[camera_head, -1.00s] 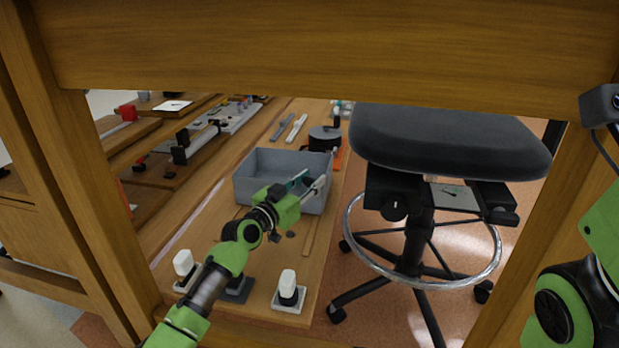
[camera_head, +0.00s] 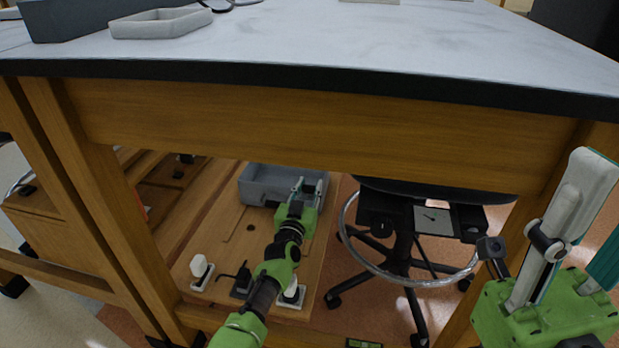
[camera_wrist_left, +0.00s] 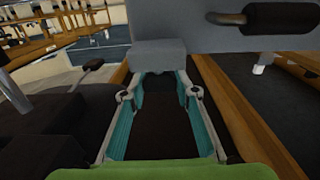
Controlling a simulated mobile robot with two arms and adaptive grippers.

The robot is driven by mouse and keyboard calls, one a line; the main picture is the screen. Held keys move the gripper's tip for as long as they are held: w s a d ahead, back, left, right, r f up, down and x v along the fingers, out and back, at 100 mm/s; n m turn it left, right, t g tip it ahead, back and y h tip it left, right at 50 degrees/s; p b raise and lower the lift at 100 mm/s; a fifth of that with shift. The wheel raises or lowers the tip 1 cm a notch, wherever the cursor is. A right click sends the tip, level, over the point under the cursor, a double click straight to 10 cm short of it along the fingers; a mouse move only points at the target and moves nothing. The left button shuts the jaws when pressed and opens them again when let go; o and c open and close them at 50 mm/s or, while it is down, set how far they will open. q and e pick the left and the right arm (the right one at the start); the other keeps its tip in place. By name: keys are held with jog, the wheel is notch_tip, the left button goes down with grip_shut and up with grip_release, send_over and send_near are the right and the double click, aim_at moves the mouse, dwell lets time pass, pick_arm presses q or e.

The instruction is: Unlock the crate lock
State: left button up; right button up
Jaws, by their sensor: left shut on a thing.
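The grey crate (camera_head: 265,172) stands on the wooden shelf under the table. My left gripper (camera_head: 309,183) is at its front right corner. In the left wrist view the gripper (camera_wrist_left: 160,72) is shut on a grey block, which I take for the crate lock (camera_wrist_left: 158,54). The block sits against the crate wall (camera_wrist_left: 205,35), and whether it has turned cannot be told. A black handle (camera_wrist_left: 280,18) is on the crate beside it. My right gripper (camera_head: 597,215) is raised at the right edge, its fingers apart and empty.
The pale tabletop (camera_head: 330,40) and its wooden apron (camera_head: 330,135) overhang my left arm. A stool (camera_head: 432,215) stands close to the right of the shelf. White-topped blocks (camera_head: 201,267) stand at the shelf's front. A table leg (camera_head: 105,200) rises at the left.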

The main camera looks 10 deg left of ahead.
pick_arm(q)
jog(key=shift+a+r+y, duration=0.15)
jog(key=shift+a+y, duration=0.05)
jog(key=shift+y, duration=0.2)
jog(key=o, duration=1.1)
jog(key=shift+s+d, duration=0.1)
